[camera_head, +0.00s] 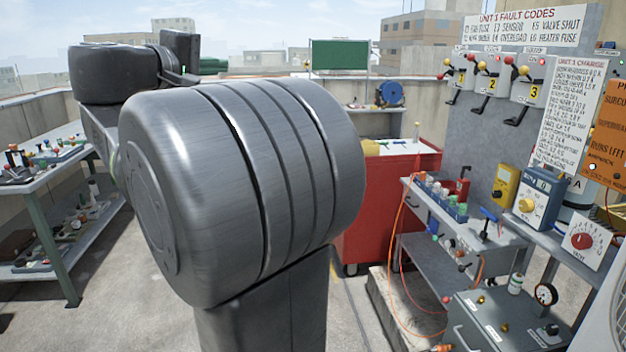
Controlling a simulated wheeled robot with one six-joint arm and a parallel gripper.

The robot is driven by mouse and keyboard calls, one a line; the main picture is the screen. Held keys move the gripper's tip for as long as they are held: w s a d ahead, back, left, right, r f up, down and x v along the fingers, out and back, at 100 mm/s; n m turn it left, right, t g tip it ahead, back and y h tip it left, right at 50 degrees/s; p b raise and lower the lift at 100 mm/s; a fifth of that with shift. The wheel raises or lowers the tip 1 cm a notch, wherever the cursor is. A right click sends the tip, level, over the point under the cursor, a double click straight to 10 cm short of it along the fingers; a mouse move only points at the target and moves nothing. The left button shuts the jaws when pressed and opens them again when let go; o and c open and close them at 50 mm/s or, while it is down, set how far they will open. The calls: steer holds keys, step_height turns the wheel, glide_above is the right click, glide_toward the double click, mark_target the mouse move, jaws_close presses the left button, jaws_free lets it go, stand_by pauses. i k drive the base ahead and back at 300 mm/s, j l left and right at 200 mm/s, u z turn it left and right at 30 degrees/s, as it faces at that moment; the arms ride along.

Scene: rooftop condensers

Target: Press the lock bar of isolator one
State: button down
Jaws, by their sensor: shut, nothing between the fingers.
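Isolator one (459,82) is a small grey box with a yellow label "1", the leftmost of three on the grey upright panel at the right. Red and yellow ball-ended handles show at its top, and a black bar (453,97) sticks out at its bottom. Which part is the lock bar is too small to tell for sure. Isolator two (491,88) and isolator three (530,96) hang to its right and look alike. My arm fills the left and middle of the view, apart from the isolators in the picture. My gripper is not in view.
A red cabinet (385,215) stands below and left of the panel. A grey bench (497,237) with instruments and an orange cable (391,260) runs along the right. Another bench (55,190) with small parts stands at the left. Some concrete floor is free between.

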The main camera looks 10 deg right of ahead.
mark_target(447, 61)
steer(key=i+j+z, duration=0.1)
steer(key=i+z, duration=0.15)
steer(key=i, duration=1.4)
steer(key=i+z, duration=0.45)
steer(key=i, duration=0.15)
steer(key=i+j+z, duration=0.25)
steer(key=i+z, duration=0.25)
steer(key=i+l+z, duration=0.1)
steer(key=i+z, duration=0.5)
